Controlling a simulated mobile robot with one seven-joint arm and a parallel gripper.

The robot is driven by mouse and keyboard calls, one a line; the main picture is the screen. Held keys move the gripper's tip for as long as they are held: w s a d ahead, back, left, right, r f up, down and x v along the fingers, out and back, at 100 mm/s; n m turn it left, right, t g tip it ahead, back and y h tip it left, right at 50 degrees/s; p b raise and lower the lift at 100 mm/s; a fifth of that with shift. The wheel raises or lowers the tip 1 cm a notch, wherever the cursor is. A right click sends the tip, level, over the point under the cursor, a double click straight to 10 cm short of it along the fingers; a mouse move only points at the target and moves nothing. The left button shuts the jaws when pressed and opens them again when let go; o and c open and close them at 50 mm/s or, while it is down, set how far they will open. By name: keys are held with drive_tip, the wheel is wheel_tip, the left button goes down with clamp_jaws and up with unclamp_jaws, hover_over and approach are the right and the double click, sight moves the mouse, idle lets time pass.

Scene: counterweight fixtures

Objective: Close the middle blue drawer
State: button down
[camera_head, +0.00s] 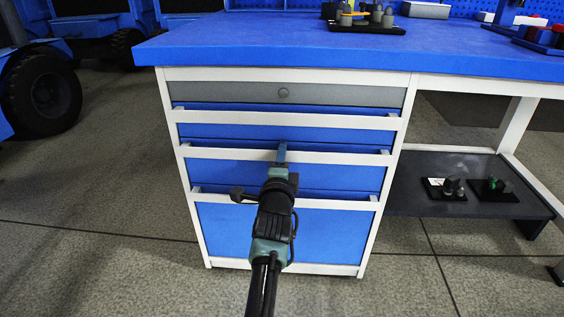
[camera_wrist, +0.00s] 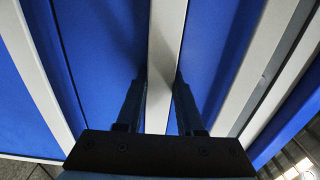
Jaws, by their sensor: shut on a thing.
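The middle blue drawer (camera_head: 225,172) is in the cabinet under the workbench, with a long white handle (camera_head: 225,154) across its upper edge. My gripper (camera_head: 282,152) reaches up to this handle from the front, near its middle. In the wrist view the white handle bar (camera_wrist: 164,40) runs between the two dark fingers of my gripper (camera_wrist: 159,85), one on each side. My gripper is shut on the handle. How far the drawer stands out from the cabinet is hard to tell; my arm hides part of its front.
A blue drawer (camera_head: 225,132) sits above and a taller blue drawer (camera_head: 225,235) below, each with a white handle. A grey drawer (camera_head: 230,92) is at the top. The blue worktop (camera_head: 300,55) overhangs. A dark low shelf (camera_head: 410,195) stands right; open floor lies left.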

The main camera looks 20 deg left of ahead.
drive_tip(key=shift+w+r, duration=0.15)
drive_tip(key=shift+r, duration=0.15)
